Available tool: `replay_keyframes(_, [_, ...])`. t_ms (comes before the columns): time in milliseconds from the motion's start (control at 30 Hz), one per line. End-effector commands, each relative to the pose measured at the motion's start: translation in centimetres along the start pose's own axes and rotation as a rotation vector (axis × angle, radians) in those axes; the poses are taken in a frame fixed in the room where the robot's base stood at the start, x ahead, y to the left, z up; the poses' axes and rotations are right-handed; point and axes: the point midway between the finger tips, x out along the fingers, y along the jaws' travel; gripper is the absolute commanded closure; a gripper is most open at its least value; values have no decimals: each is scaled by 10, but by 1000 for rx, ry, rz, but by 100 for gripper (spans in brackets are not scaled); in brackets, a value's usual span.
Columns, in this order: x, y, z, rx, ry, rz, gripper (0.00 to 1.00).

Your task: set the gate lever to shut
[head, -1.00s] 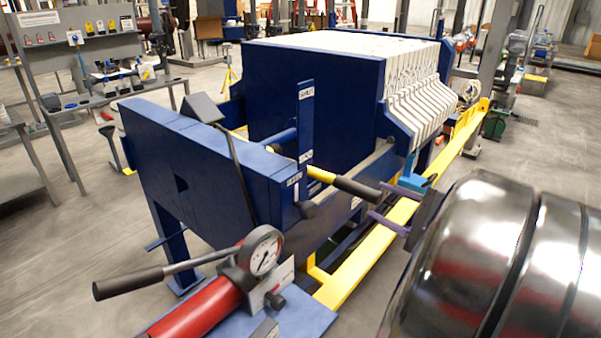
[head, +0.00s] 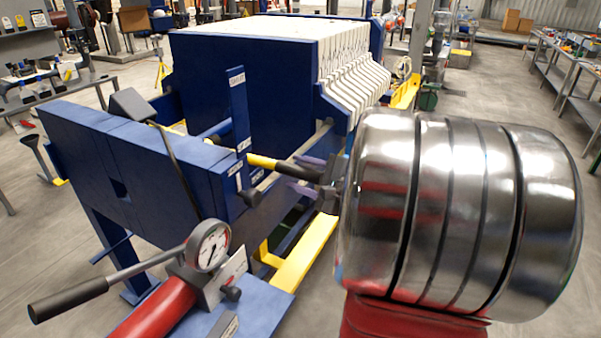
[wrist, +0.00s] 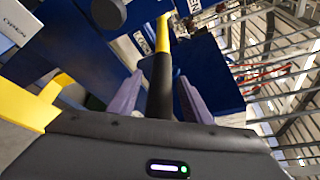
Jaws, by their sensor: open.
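The gate lever is a yellow bar (head: 262,161) with a black grip, sticking out from the blue press frame towards my gripper. It sits low beside an upright blue plate (head: 239,110), whose top label appears to read SHUT; a lower label seems to read OPEN. My gripper (head: 297,173) is open, its purple fingers on either side of the black grip. In the wrist view the black grip (wrist: 160,88) runs between the two fingers, with gaps visible at both sides. My palm hides the grip's near end.
A red cylinder (head: 157,315) with a dial gauge (head: 209,246) and a black-ended pump handle (head: 68,300) stands in front at left. White filter plates (head: 340,65) stand behind the lever. A yellow rail (head: 305,255) runs beneath. Open floor lies at right.

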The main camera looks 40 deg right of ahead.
Motion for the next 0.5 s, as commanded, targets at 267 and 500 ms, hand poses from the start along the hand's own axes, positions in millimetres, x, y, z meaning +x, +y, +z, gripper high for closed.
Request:
replay_keyframes(267, [0,0,0,-1,0,0,62])
replay_keyframes(500, [0,0,0,-1,0,0,78])
